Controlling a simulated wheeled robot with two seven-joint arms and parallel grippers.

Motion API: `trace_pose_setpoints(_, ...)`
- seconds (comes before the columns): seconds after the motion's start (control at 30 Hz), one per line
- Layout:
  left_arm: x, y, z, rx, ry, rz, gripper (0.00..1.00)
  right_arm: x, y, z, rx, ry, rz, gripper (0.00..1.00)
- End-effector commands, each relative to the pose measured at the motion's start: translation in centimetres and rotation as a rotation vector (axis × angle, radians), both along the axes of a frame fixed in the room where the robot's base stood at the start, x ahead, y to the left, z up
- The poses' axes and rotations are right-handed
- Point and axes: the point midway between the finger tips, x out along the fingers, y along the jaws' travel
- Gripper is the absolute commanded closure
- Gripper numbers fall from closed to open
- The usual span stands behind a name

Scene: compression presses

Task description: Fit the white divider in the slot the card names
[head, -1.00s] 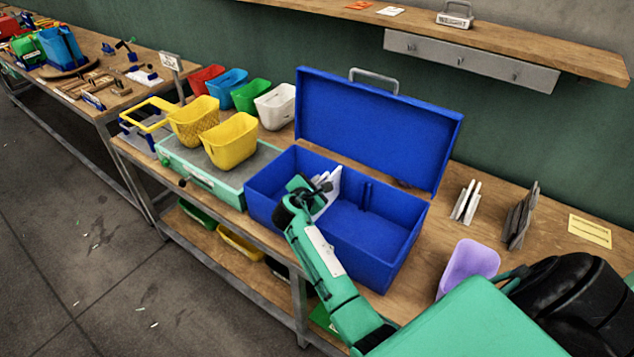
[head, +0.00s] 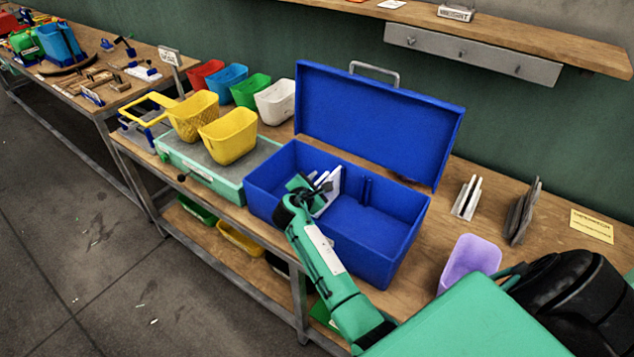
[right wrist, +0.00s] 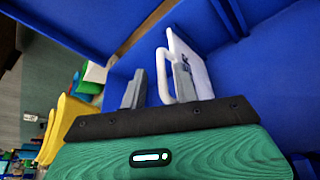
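The white divider (head: 331,189) stands inside the open blue box (head: 405,240), toward its left part. It also shows in the right wrist view (right wrist: 199,75), with a white loop handle facing my gripper. My right gripper (head: 318,186) is inside the box at the divider. My left gripper is out of view.
The box's raised lid (head: 380,125) stands behind it. A rib (head: 367,189) shows on its back wall. White plates (head: 467,197), grey plates (head: 523,212) and a lilac bin (head: 470,262) stand to the right. Yellow bins (head: 228,137) stand at left.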

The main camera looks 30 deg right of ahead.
Motion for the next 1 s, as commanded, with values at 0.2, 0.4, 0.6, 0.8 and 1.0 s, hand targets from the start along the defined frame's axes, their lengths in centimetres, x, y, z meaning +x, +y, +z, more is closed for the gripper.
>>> trace_pose_setpoints(0.2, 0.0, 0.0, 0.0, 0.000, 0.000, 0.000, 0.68, 0.0, 0.0, 0.0, 0.000, 0.001, -0.001, 0.65)
trace_pose_setpoints(0.4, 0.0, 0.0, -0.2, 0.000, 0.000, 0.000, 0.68, -0.4, 0.5, -0.1, 0.001, 0.002, 0.001, 0.65)
trace_pose_setpoints(0.6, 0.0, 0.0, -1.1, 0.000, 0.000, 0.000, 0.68, -2.1, 3.0, 0.8, 0.003, -0.001, 0.002, 0.65)
trace_pose_setpoints(0.8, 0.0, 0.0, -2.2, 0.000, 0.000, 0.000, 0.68, -4.7, 6.6, 2.3, 0.004, -0.001, 0.001, 0.65)
trace_pose_setpoints(1.0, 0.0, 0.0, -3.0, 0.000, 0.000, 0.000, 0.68, -6.7, 9.4, 3.5, 0.003, -0.001, 0.001, 0.65)
